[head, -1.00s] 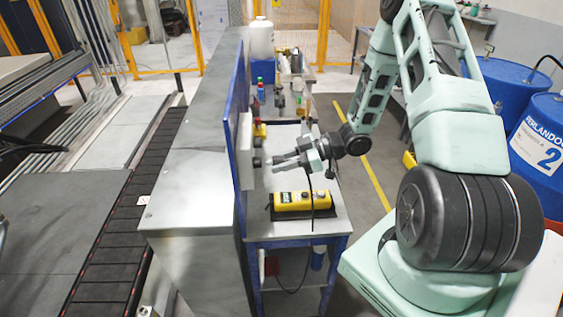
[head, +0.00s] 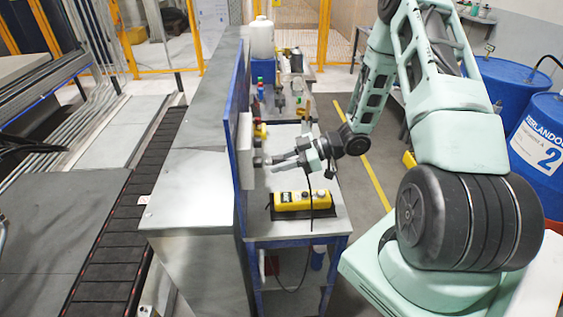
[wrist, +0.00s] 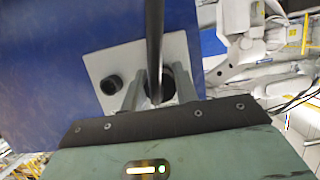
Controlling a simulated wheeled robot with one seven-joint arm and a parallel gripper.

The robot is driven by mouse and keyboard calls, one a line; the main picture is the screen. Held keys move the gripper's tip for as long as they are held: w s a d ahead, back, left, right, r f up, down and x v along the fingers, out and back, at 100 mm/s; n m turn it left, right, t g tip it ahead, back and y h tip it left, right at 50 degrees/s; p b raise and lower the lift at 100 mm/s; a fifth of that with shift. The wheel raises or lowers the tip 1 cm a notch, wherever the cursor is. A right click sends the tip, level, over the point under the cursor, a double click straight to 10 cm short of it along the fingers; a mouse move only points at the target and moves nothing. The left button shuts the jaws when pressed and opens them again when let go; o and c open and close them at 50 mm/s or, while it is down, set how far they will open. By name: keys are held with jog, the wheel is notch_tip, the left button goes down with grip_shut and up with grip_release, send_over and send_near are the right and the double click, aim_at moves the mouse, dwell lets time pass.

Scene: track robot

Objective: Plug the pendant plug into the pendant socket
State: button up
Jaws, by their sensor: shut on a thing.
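My gripper (head: 285,161) reaches left toward a pale plate (head: 245,150) on the blue panel. Its fingers are shut on the pendant plug, which is small and mostly hidden between them. A black cable (head: 311,190) hangs from the gripper. In the wrist view the cable (wrist: 154,40) runs down between the fingers. There the plate (wrist: 100,62) carries a dark round fitting (wrist: 111,85) on the left and a dark round opening or fitting (wrist: 170,78), partly hidden, between the fingers. I cannot tell whether the plug touches or enters a socket.
The yellow pendant (head: 303,200) lies on a black mat on the metal bench (head: 334,222), below my gripper. Bottles and small items stand farther back. The blue panel (head: 233,150) borders the bench on the left. Blue drums (head: 543,130) stand at right.

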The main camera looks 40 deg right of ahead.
jog(key=shift+w+a, duration=0.35)
jog(key=shift+a, duration=0.2)
jog(key=shift+w+a, duration=0.3)
jog(key=shift+a, duration=0.2)
jog(key=o, duration=1)
jog(key=shift+o, duration=0.2)
jog(key=shift+s+d+b, duration=0.15)
jog(key=shift+d+b, duration=0.2)
jog(key=b+v, duration=0.5)
jog(key=v, duration=1.1)
jog(key=shift+s+d+r, duration=0.15)
jog(key=shift+s+r, duration=0.05)
